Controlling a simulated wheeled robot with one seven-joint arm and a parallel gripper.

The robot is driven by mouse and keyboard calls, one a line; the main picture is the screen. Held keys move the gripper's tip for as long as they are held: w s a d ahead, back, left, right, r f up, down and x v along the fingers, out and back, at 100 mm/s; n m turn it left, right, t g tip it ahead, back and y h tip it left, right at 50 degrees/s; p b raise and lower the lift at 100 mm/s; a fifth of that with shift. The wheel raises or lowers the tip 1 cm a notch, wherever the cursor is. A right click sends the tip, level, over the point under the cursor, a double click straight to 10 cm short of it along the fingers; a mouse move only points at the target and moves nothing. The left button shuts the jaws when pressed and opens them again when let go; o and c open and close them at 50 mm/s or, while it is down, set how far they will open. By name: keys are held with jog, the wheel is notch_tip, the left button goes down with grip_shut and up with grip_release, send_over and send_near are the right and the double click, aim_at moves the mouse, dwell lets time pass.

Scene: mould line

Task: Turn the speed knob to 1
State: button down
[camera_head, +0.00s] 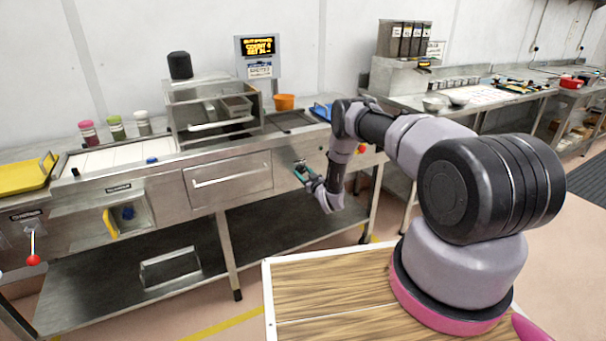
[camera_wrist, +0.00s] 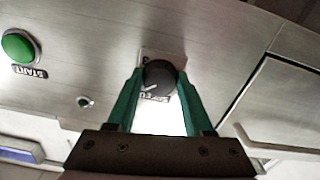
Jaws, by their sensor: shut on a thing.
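The speed knob (camera_wrist: 158,72) is a dark round knob on the brushed-metal panel in the wrist view. A light mark shows on its lower left part, and I cannot read which number it points to. Its label (camera_wrist: 155,98) appears upside down and is partly covered. My gripper (camera_wrist: 160,80) has its green fingers on both sides of the knob, shut on it. In the head view my gripper (camera_head: 302,168) is at the front panel of the steel line, and the knob cannot be made out there.
A green START button (camera_wrist: 18,46) and a small round fitting (camera_wrist: 84,101) are left of the knob in the wrist view. In the head view a drawer (camera_head: 230,182) is left of my gripper.

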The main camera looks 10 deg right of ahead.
jog(key=n, duration=1)
dwell(0.5)
jog(key=shift+c, duration=1.5)
grip_release()
jog(key=shift+d, duration=0.1)
jog(key=v, duration=1)
jog(key=shift+s, duration=0.35)
